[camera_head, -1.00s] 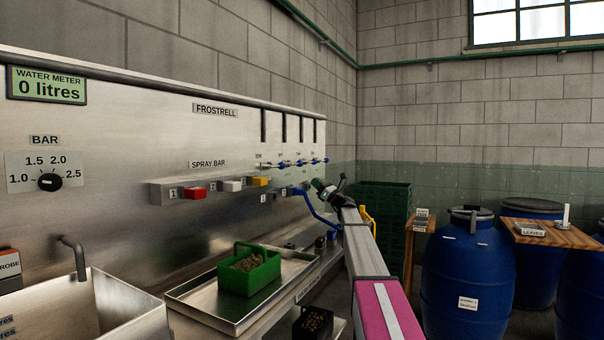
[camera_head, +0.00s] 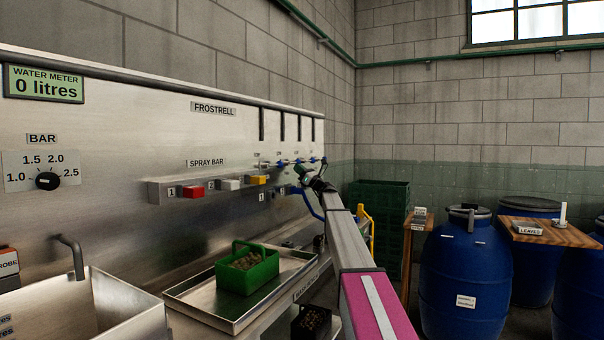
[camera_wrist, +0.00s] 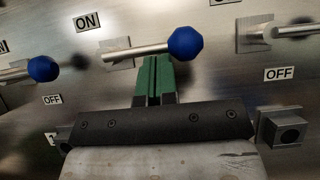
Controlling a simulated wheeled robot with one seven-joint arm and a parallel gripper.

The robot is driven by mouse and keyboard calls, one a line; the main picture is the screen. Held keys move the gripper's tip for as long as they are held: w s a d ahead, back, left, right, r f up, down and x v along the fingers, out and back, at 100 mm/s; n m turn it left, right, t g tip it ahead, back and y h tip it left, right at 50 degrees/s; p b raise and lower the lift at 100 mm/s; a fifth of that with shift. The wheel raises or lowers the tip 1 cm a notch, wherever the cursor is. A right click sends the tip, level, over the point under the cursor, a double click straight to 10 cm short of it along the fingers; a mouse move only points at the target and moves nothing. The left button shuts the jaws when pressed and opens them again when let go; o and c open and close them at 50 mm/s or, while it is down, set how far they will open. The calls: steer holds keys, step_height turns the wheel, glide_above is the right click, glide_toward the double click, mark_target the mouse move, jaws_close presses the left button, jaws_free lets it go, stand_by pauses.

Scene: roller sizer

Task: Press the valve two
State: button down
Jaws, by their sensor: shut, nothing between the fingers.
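A row of valve levers with blue knobs is on the steel panel, at the right end in the head view (camera_head: 299,162). In the wrist view the middle lever, with its blue knob (camera_wrist: 185,43), lies nearly level, between ON and OFF labels. My gripper (camera_wrist: 155,62) is shut and empty. Its green fingertips are just below this lever's rod, left of the knob; I cannot tell whether they touch it. Another blue knob (camera_wrist: 42,68) is to the left. Part of another lever (camera_wrist: 296,30) is at upper right. In the head view my gripper (camera_head: 303,173) is small and dark. I cannot read any valve's number.
A spray bar housing (camera_head: 172,190) with red, white and yellow buttons is left of my gripper. Below, a green basket (camera_head: 262,272) stands on a steel tray (camera_head: 215,318). A square fitting (camera_wrist: 283,128) is right of my gripper. Blue barrels (camera_head: 466,270) stand at right.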

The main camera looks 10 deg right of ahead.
steer(key=shift+w+d+r+n+g+y, duration=0.1)
steer(key=shift+r+n+g+y, duration=0.15)
steer(key=shift+n+g, duration=0.35)
steer(key=shift+w+d+r+n+g+y, duration=0.15)
steer(key=shift+n+g+y, duration=0.2)
steer(key=shift+n, duration=0.45)
step_height(320, 180, up, 7)
steer(key=s+a+n+g+h, duration=0.1)
steer(key=s+n+g, duration=0.1)
steer(key=n+g, duration=0.9)
steer(key=n, duration=0.8)
steer(key=shift+a+g+h, duration=0.3)
steer(key=shift+a+g, duration=0.05)
steer(key=shift+s+r, duration=0.15)
